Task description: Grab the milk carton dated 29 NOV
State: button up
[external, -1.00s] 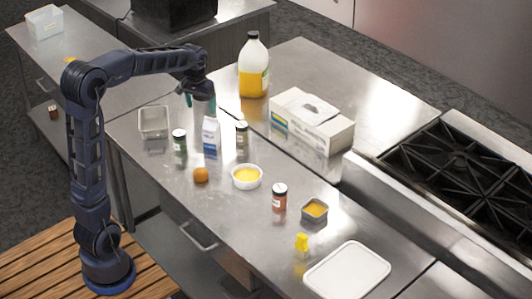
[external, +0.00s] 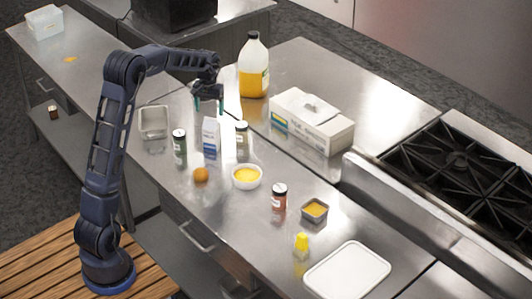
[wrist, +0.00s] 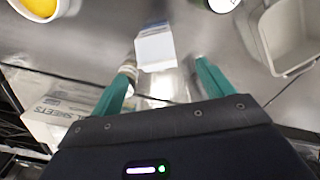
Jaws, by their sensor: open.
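The milk carton (external: 211,139), white with a blue lower part, stands upright on the steel counter among jars. Its date cannot be read. It is the only milk carton I can make out. In the wrist view the carton (wrist: 156,48) is ahead of the fingertips, between their lines. My gripper (external: 208,106) is above and just behind the carton in the external view, teal fingers pointing down. In the wrist view my gripper (wrist: 164,64) is open, with nothing between its fingers.
A green-labelled jar (external: 180,148) stands left of the carton and another jar (external: 242,140) close on its right. An orange (external: 201,175) and a bowl of yellow food (external: 246,187) are in front. A metal tray (external: 154,136), juice jug (external: 253,83) and carton box (external: 335,138) surround.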

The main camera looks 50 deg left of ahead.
aim_at(213, 121)
jog(key=f, duration=0.8)
jog(key=shift+w+d+f, duration=0.1)
jog(key=shift+d+f, duration=0.1)
jog(key=shift+d, duration=0.05)
jog(key=shift+c, duration=0.2)
jog(key=c, duration=1.3)
jog(key=shift+r, duration=0.15)
